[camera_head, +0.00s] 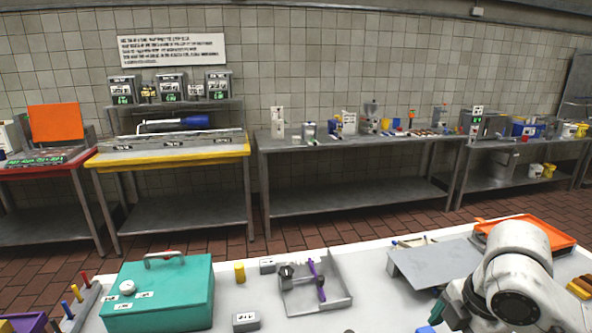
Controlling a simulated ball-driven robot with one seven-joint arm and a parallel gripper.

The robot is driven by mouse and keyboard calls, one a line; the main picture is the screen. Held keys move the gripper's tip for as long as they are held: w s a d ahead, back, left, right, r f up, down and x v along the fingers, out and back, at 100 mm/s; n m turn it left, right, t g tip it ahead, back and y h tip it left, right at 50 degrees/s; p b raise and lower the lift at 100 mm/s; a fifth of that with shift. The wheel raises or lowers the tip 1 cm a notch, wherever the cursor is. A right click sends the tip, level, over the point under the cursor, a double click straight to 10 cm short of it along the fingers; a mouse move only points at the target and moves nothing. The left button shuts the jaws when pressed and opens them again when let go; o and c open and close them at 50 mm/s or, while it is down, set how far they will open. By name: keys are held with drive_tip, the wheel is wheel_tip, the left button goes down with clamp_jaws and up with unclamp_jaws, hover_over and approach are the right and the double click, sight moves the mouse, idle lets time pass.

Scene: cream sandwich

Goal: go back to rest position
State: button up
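My white and grey arm rises at the lower right of the head view, over the right part of the near white table (375,290). It is bent, and its lower parts run out of the picture at the bottom edge. I see no gripper fingers. Whether the gripper holds anything is hidden.
On the near table stand a teal box (160,297), a yellow cylinder (239,272), a grey tray (340,303) with a purple-handled tool (317,280), and a grey plate (432,262) beside my arm. An orange tray (555,235) lies behind the arm. Steel benches (350,145) line the wall.

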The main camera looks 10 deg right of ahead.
drive_tip(key=w+a+r+m+t+y, duration=0.2)
drive_tip(key=w+a, duration=0.1)
drive_tip(key=a, duration=0.4)
drive_tip(key=w+a+r+m+t+y, duration=0.2)
drive_tip(key=w+a, duration=0.1)
drive_tip(key=a, duration=0.3)
drive_tip(key=s+a+f+m+t, duration=0.2)
drive_tip(key=a+f+m, duration=0.1)
drive_tip(key=f+m, duration=0.15)
drive_tip(key=s+d+f+m+g+h, duration=0.1)
drive_tip(key=s+d+f+m, duration=0.2)
drive_tip(key=s+f, duration=0.2)
drive_tip(key=s+d+f+m+g+h, duration=0.1)
drive_tip(key=s+d+f+m+h, duration=0.1)
drive_tip(key=s+f, duration=0.3)
drive_tip(key=s+d+f+m+g+h, duration=0.1)
drive_tip(key=s+d+f+m, duration=0.3)
drive_tip(key=s, duration=0.5)
wheel_tip(320, 180, down, 2)
drive_tip(key=shift+s+f+m+h, duration=0.1)
drive_tip(key=shift+m+h, duration=0.25)
drive_tip(key=shift+h, duration=0.25)
drive_tip(key=s+f+g, duration=0.3)
drive_tip(key=s+f, duration=0.2)
drive_tip(key=s, duration=0.4)
drive_tip(key=shift+d+m+g, duration=0.3)
drive_tip(key=shift+d+g, duration=0.1)
drive_tip(key=shift+d, duration=0.05)
drive_tip(key=shift+w+r, duration=0.1)
